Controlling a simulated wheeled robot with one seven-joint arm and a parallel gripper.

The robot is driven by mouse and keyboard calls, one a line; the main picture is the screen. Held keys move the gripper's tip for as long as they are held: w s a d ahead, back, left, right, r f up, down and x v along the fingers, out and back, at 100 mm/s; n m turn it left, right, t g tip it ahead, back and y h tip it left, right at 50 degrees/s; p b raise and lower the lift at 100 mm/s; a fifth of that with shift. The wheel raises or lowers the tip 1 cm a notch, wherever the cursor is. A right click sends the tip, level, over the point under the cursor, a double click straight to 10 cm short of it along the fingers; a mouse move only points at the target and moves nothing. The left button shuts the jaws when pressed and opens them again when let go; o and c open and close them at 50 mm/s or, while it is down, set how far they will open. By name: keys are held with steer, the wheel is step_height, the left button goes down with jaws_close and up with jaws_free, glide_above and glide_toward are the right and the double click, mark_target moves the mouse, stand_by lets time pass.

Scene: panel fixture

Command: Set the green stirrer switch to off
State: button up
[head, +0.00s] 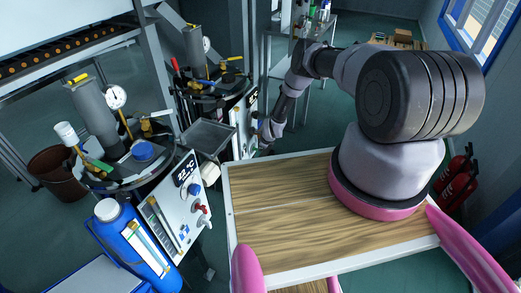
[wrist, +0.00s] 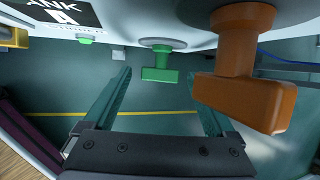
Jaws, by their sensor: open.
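The green stirrer switch (wrist: 160,75) shows in the wrist view as a short bar on a round base on the pale panel. Its bar lies crosswise in the picture. My gripper (wrist: 161,80) is open, its two dark fingers on either side of the switch, with gaps between; I cannot tell how far the fingertips are from it in depth. Nothing is held. In the head view my arm reaches to the far panel (head: 244,118); the switch cannot be made out there, and the gripper's jaws are too small to tell.
A large orange handle (wrist: 245,95) stands out beside the right finger. A label with white letters (wrist: 55,12) and a yellow part (wrist: 14,38) are on the left. In the head view a nearer panel (head: 178,208), a blue bottle (head: 130,240) and a grey tray (head: 209,137) stand left.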

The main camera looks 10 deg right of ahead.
steer(key=c, duration=1.4)
steer(key=shift+s+a+t, duration=0.1)
steer(key=shift+a+t, duration=0.1)
steer(key=shift+t, duration=0.1)
steer(key=shift+s+f+n+t+h, duration=0.15)
steer(key=shift+n+t+h, duration=0.35)
steer(key=shift+t+h, duration=0.85)
steer(key=o, duration=1.4)
steer(key=v, duration=1)
steer(key=shift+s+r, duration=0.2)
steer(key=shift+s, duration=0.2)
steer(key=shift+d, duration=0.1)
